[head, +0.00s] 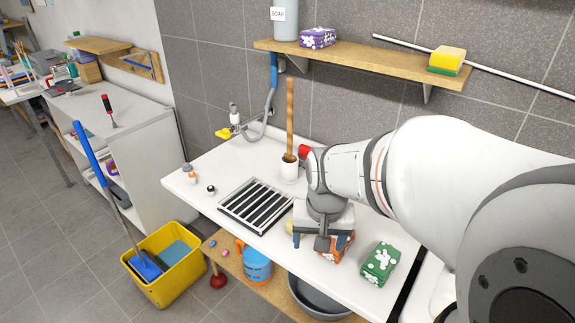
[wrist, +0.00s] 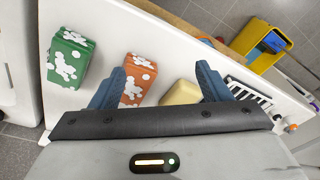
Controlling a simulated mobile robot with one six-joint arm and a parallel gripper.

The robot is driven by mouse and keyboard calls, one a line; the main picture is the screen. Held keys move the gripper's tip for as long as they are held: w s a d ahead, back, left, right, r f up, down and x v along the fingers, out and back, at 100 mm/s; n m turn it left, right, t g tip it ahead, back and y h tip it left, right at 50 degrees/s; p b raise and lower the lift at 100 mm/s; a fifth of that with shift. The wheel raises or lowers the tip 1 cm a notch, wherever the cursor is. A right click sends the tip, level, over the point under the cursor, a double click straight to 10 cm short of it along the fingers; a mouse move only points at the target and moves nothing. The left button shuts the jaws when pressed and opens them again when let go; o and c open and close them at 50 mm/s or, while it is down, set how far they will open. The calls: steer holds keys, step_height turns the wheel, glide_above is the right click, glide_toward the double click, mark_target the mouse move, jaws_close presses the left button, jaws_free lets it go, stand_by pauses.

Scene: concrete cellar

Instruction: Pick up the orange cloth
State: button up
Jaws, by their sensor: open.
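The orange cloth, a folded block with white flower shapes (head: 336,254), lies on the white counter below my gripper and is partly hidden by it in the head view. It also shows in the wrist view (wrist: 138,82), just right of the left finger, its lower end hidden by my gripper's body. My gripper (wrist: 160,68) is open and empty, with its two blue fingers apart. In the head view my gripper (head: 320,242) points down over the counter. I cannot tell how far the fingertips are above the cloth.
A green flowered block (head: 380,263) lies right of the orange cloth. A pale yellow block (wrist: 183,93) lies close to the right finger in the wrist view.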

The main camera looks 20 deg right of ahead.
steer(key=shift+o, duration=0.9)
steer(key=w+d+m+p, duration=0.1)
steer(key=d+m+p, duration=0.1)
steer(key=w+d+m+g+p, duration=0.1)
steer(key=w+d+m+p, duration=0.1)
steer(key=d, duration=0.1)
steer(key=w+d+m+p, duration=0.2)
steer(key=shift+w+d+f+g, duration=0.25)
steer(key=shift+f+g, duration=0.05)
steer(key=shift+f, duration=0.1)
steer(key=shift+w+d+f, duration=0.1)
steer(key=shift+d+f, duration=0.15)
steer(key=shift+f, duration=0.05)
step_height(320, 180, down, 2)
steer(key=shift+f, duration=0.25)
steer(key=f, duration=0.1)
steer(key=f+p, duration=0.1)
steer(key=f, duration=0.2)
steer(key=shift+w+d+f+p, duration=0.1)
steer(key=shift+w+p, duration=0.25)
steer(key=shift+p, duration=0.05)
steer(key=shift+f, duration=0.6)
steer(key=c, duration=1.1)
